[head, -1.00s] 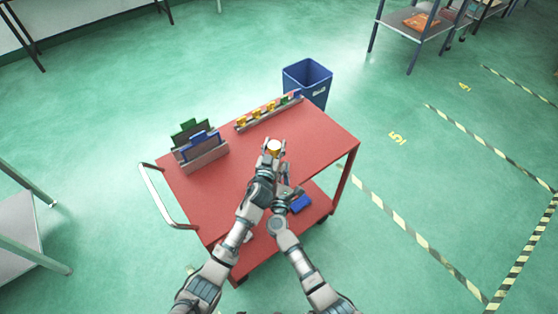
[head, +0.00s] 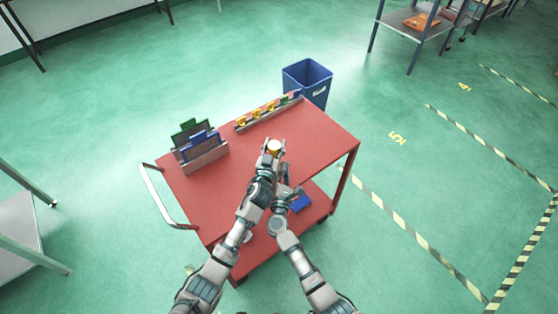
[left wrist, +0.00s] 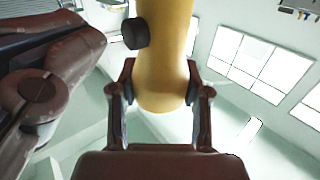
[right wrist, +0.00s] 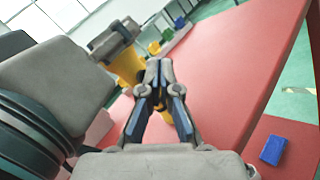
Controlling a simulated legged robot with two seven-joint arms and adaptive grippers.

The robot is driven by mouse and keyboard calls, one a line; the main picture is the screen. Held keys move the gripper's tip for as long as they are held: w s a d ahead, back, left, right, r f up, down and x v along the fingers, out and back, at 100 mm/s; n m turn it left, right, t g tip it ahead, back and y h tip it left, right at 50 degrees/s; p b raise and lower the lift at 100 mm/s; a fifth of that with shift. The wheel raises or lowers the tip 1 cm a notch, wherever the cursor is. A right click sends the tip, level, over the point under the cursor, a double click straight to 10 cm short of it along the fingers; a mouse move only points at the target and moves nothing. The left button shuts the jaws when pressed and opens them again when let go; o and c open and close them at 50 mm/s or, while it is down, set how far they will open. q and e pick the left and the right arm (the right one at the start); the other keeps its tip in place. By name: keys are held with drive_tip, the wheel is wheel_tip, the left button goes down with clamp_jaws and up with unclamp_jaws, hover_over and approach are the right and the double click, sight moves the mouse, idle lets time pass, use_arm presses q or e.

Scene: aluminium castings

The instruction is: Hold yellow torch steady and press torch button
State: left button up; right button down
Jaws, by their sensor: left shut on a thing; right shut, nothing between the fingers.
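The yellow torch (head: 275,147) is held above the red cart top in my left gripper (head: 268,149). In the left wrist view the torch (left wrist: 165,65) stands between the two fingers of my left gripper (left wrist: 160,93), and a dark round knob (left wrist: 135,33) sticks out from its side. My right gripper (head: 291,191) is lower and nearer to me in the head view. In the right wrist view its fingertips (right wrist: 159,70) are together and empty, with the torch (right wrist: 127,66) beyond them to the left. I cannot tell the exact gap between fingertips and torch.
The red cart top (head: 315,140) carries a holder with green and blue plates (head: 205,154) and a rail of small coloured pieces (head: 268,112). A blue item (head: 300,203) lies on the lower shelf. A blue bin (head: 306,80) stands behind the cart.

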drive_tip(key=shift+w+a, duration=0.1)
drive_tip(key=shift+w, duration=0.05)
drive_tip(key=shift+w+a+r, duration=0.1)
drive_tip(key=shift+w, duration=0.05)
drive_tip(key=shift+w+a, duration=0.15)
drive_tip(key=shift+w, duration=0.15)
idle(0.7)
drive_tip(key=shift+w+a, duration=0.1)
drive_tip(key=shift+w, duration=0.3)
idle(0.4)
idle(0.5)
drive_tip(key=shift+s+d+r, duration=0.1)
drive_tip(key=shift+s+d, duration=0.65)
drive_tip(key=shift+d, duration=0.2)
drive_tip(key=shift+s, duration=0.1)
drive_tip(key=shift+a, duration=0.15)
